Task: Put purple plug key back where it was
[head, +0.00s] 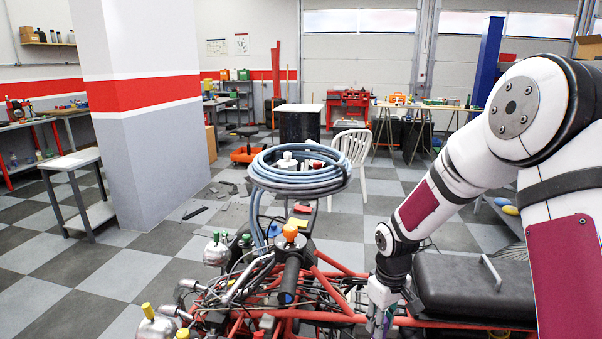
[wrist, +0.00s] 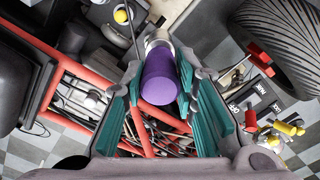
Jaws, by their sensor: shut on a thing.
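The purple plug key (wrist: 160,82) shows in the wrist view as a purple cylinder with a pale metal end at the top of the picture. My gripper (wrist: 158,75) is shut on it, with a teal-padded finger on each side. In the head view my gripper (head: 378,318) points down beside the red frame of the stripped quad (head: 345,268), left of the black seat. The key cannot be made out clearly there. Where the key's far end points is partly hidden, and I cannot tell whether it touches anything.
Red tubes and loose cables lie below my gripper. A coil of blue-grey hose (head: 300,170) sits high on the quad. The black seat (head: 465,285) is close on the right. A tyre (wrist: 282,45) and yellow- and red-capped parts (wrist: 285,130) show at right in the wrist view.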

